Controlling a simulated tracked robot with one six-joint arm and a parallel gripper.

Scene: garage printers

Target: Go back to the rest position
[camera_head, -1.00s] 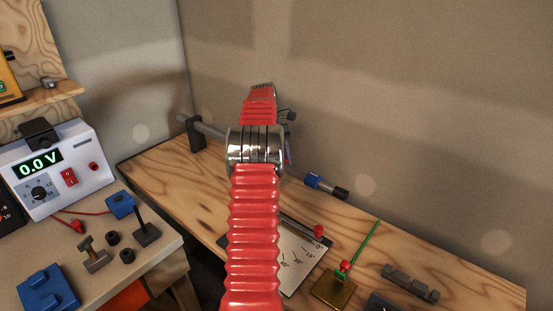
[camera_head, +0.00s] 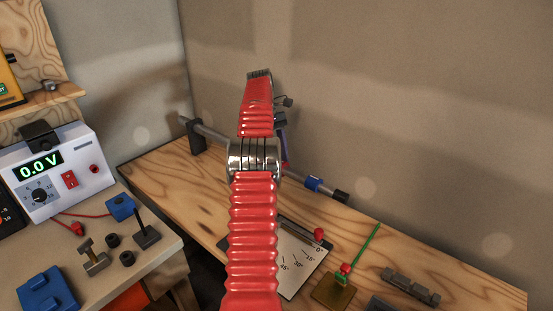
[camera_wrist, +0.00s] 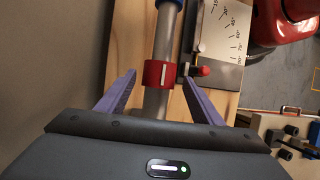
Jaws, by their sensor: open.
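My gripper shows in the wrist view (camera_wrist: 160,92) with its two purple fingers spread wide. A grey tube with a red collar (camera_wrist: 153,75) runs between and beyond the fingers, and I cannot tell from this view how far below them it lies. In the head view my red arm reaches up over the wooden bench, and its segments hide most of my gripper and the middle of the grey rod (camera_head: 222,136).
A white angle sheet (camera_head: 298,262), a brass block with a green rod (camera_head: 334,291) and a grey part (camera_head: 410,287) lie on the right bench (camera_head: 165,180). A power supply reading 0.0 V (camera_head: 55,173) and a blue block (camera_head: 47,290) stand on the left table.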

